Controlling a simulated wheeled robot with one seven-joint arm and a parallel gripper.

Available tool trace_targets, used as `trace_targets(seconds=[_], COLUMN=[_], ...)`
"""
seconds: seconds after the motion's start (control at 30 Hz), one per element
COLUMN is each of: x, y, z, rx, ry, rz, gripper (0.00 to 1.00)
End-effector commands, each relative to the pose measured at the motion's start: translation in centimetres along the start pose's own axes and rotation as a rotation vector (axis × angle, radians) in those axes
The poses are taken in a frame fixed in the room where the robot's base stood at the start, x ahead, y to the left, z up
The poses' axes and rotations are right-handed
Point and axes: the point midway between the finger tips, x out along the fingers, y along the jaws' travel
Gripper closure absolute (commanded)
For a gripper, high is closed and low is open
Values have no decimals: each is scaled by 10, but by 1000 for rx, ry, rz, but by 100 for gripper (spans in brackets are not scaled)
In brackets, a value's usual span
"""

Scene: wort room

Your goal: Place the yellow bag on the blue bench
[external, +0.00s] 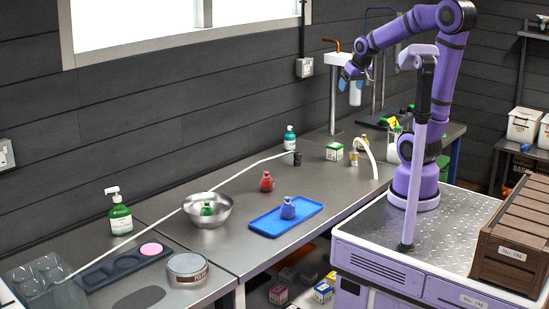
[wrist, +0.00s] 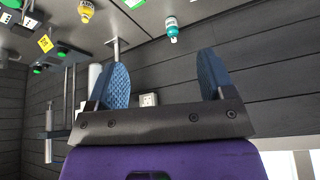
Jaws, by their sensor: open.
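My gripper (external: 352,74) is raised high at the end of the bent arm, above the back of the long steel counter. In the wrist view its two blue-padded fingers (wrist: 163,85) are spread wide with nothing between them. A small yellow item (external: 364,144), seemingly the yellow bag, stands on the counter beside a white hose, partly hidden. A yellow item at the top of the wrist view (wrist: 85,10) looks like the same one, well away from the fingers. The far counter section with a blue leg (external: 455,155) may be the blue bench; I cannot be sure.
A blue tray (external: 262,225) holds a blue bag (external: 288,208). A red bag (external: 266,182), a steel bowl (external: 191,212) with a green bag, a teal bottle (external: 290,138) and a green-white box (external: 334,152) stand on the counter. A wooden crate (external: 515,235) is at right.

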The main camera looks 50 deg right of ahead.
Motion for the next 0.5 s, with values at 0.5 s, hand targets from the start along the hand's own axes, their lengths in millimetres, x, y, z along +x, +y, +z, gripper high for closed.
trace_targets(seconds=[0.5], x=[-90], y=[-45], z=[126], rx=[-274], ry=[22], rz=[-107], gripper=[25])
